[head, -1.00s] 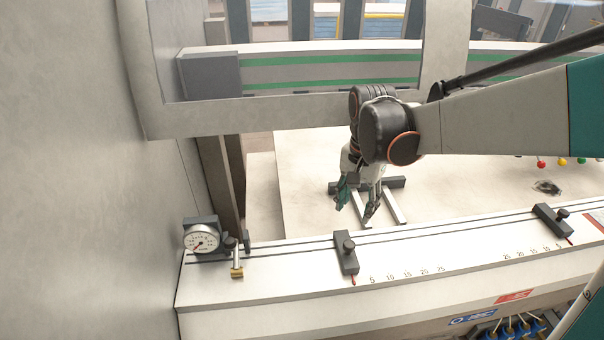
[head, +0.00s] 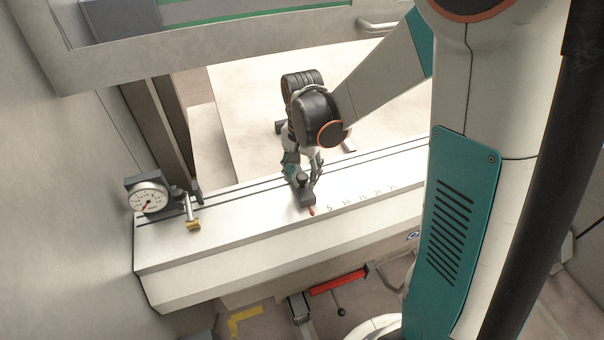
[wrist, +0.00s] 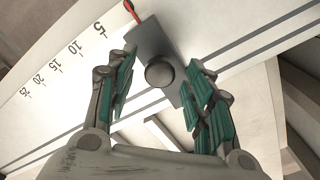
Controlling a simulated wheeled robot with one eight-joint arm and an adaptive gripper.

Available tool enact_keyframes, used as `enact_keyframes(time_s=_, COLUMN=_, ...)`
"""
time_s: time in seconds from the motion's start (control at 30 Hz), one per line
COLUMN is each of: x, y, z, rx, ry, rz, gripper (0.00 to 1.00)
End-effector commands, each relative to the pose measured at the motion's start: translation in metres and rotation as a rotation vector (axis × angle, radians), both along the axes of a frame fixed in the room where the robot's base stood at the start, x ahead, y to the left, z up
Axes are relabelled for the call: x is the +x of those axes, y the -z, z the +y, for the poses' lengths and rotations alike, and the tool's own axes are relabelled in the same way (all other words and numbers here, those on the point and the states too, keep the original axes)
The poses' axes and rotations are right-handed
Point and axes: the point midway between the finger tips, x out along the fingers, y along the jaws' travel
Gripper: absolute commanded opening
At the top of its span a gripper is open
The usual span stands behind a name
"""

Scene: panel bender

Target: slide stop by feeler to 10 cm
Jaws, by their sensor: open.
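The stop is a dark block (head: 307,198) with a round black knob and a red pointer, on the slotted white rail (head: 240,215). Its pointer is just left of the 5 mark. The wrist view shows the stop (wrist: 148,40) and its knob (wrist: 160,72) between the fingers. My gripper (head: 302,172) is open above the stop, its teal-padded fingers either side of the knob, with gaps visible in the wrist view (wrist: 160,98). The feeler (head: 191,214), a rod with a brass end, stands left of the stop beside a round dial gauge (head: 147,197).
The printed scale (head: 362,197) runs right of the stop. A pale table (head: 240,110) lies behind the rail. A grey panel (head: 50,200) stands at the left. My own arm covers the rail's right part. The rail between feeler and stop is clear.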

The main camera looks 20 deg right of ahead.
Motion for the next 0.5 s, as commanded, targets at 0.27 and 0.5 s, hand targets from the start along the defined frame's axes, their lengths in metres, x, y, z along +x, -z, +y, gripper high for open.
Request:
enact_keyframes(time_s=0.27, x=-0.0001, y=0.0023, z=0.0, rx=0.0, ry=0.0, rz=0.0, gripper=0.47)
enact_keyframes(time_s=0.5, x=-0.0001, y=0.0022, z=0.0, rx=0.0, ry=0.0, rz=0.0, gripper=0.02)
